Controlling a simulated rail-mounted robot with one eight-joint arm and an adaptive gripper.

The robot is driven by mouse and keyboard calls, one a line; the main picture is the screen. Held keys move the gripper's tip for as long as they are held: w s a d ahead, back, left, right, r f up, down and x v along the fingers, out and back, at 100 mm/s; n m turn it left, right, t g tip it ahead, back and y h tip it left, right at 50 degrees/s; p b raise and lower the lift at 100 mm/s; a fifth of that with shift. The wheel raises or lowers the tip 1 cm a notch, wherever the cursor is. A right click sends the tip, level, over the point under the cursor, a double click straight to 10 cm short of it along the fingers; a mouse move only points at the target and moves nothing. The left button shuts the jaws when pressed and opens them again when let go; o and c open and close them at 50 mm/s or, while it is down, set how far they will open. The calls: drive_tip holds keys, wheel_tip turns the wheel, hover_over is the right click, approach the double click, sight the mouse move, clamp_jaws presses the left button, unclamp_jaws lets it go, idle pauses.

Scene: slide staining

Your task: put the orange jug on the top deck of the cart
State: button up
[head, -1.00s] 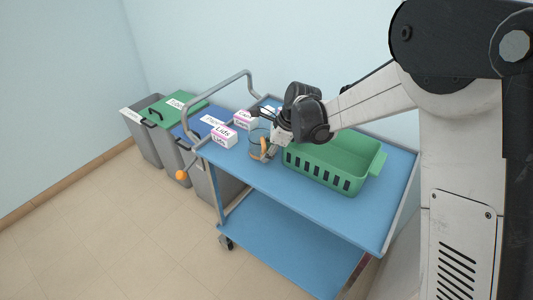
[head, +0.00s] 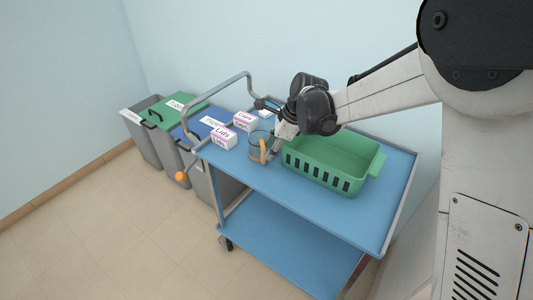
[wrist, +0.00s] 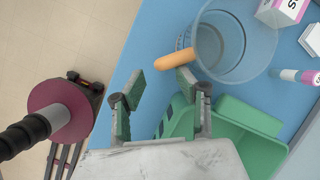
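The clear jug (head: 256,139) with an orange handle (head: 263,152) stands upright on the blue top deck of the cart (head: 330,215), left of the green basket. In the wrist view the round jug (wrist: 228,45) is seen from above, with its handle (wrist: 175,59) pointing towards my gripper. My gripper (wrist: 160,82) is open, its two green-padded fingers apart with nothing held between them. The handle lies just beyond the fingertips. In the head view my gripper (head: 277,146) is just right of the jug.
A green slotted basket (head: 318,173) stands close on the right. Boxes labelled Lids (head: 223,137) and another white-and-pink box (head: 244,122) stand left of and behind the jug. The cart's rail handle (head: 220,90) rises at the left end, with bins (head: 147,135) beyond it.

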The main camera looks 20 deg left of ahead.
drive_tip(key=v, duration=0.8)
drive_tip(key=shift+r, duration=0.35)
drive_tip(key=shift+d, duration=0.15)
drive_tip(key=s+d+r+n+t+h, duration=0.1)
drive_tip(key=s+d+r+n+t, duration=0.15)
drive_tip(key=s+d+r, duration=0.45)
drive_tip(key=s+d+r+n+t+h, duration=0.1)
drive_tip(key=s+d+r+n, duration=0.2)
drive_tip(key=d, duration=0.9)
drive_tip(key=s+d+f+n+t+h, duration=0.1)
drive_tip(key=s+d+n+t, duration=0.1)
drive_tip(key=s+d+n, duration=0.2)
drive_tip(key=s+d+f+n+t+h, duration=0.1)
drive_tip(key=s+d+n, duration=0.4)
drive_tip(key=s+d, duration=0.5)
drive_tip(key=shift+s+d+f+t+h, duration=0.2)
drive_tip(key=shift+s+f+t+h, duration=0.15)
drive_tip(key=shift+s, duration=0.3)
drive_tip(key=shift+n, duration=0.25)
